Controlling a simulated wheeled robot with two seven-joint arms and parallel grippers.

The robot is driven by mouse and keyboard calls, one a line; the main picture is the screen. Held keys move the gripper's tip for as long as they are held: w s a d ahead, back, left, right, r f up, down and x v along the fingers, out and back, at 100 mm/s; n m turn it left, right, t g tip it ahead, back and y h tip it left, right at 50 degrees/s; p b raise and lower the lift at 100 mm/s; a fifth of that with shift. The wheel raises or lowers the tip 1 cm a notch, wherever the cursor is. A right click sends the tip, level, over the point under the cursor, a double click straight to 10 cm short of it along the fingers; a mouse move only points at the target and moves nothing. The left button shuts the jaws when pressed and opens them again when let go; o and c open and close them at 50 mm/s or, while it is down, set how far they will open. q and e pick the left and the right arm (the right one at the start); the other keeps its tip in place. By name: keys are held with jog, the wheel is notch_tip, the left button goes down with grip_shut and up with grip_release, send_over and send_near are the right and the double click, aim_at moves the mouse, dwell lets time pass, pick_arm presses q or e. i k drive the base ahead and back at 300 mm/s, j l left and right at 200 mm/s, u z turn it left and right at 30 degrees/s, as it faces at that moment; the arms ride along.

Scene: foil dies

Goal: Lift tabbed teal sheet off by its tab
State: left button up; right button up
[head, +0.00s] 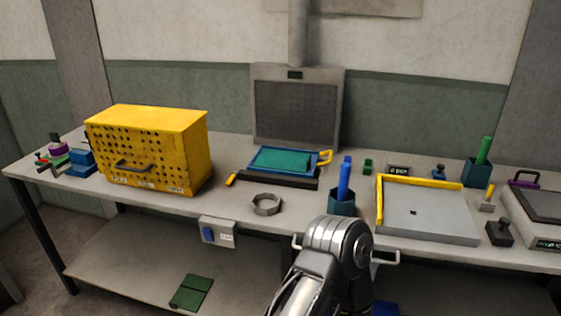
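A teal sheet (281,160) lies flat on a blue plate (256,169) towards the back middle of the table. A yellow loop handle (326,157) stands at the right end of the plate. I cannot make out a separate tab on the sheet at this size. A dark bar (290,181) with a yellow end (231,180) lies along the front of the plate. A silver link of my own arm rises at the bottom middle, well in front of the sheet. Neither of my grippers shows.
A yellow perforated box (150,148) stands left on the table (220,198). A metal ring (266,204) lies in front of the sheet. A teal cup with blue rods (342,201) and a grey plate with yellow fences (425,213) stand right. A grey vent panel (296,108) rises behind.

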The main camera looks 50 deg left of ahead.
aim_at(288, 160)
jog(key=u, duration=1.7)
jog(key=i+j, duration=0.1)
jog(key=j, duration=0.6)
jog(key=i+j, duration=0.15)
jog(key=j, duration=0.2)
jog(key=i+j+u, duration=0.1)
jog(key=j, duration=0.25)
